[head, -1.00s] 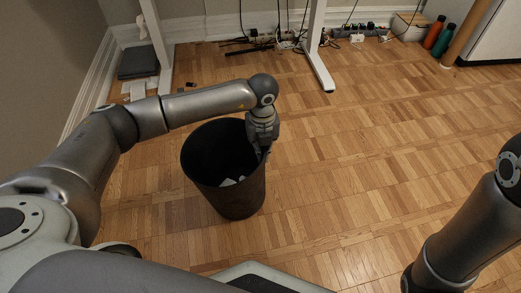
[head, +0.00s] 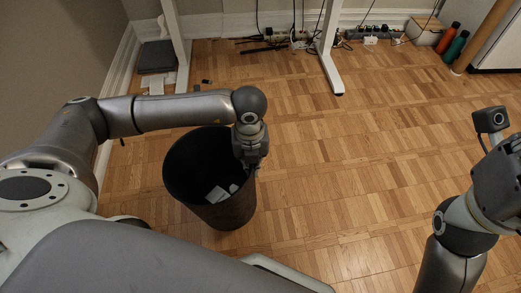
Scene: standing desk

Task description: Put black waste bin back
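The black waste bin (head: 213,213) is in the head view, left of centre, with its open top facing up. Some white paper scraps lie inside it. My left gripper (head: 250,165) is at the right side of the bin's rim, closed on the rim; its fingertips are partly hidden against the dark bin. The bin looks upright or nearly so. I cannot tell whether its bottom touches the floor. My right arm (head: 465,225) is at the right edge, apart from the bin, and its fingers are not visible.
Desk legs (head: 328,60) stand at the back, with cables and power strips (head: 365,33) along the wall. A dark flat box (head: 157,57) is at back left. Orange (head: 449,38) and green (head: 456,46) bottles stand at back right. The middle parquet floor (head: 340,160) is clear.

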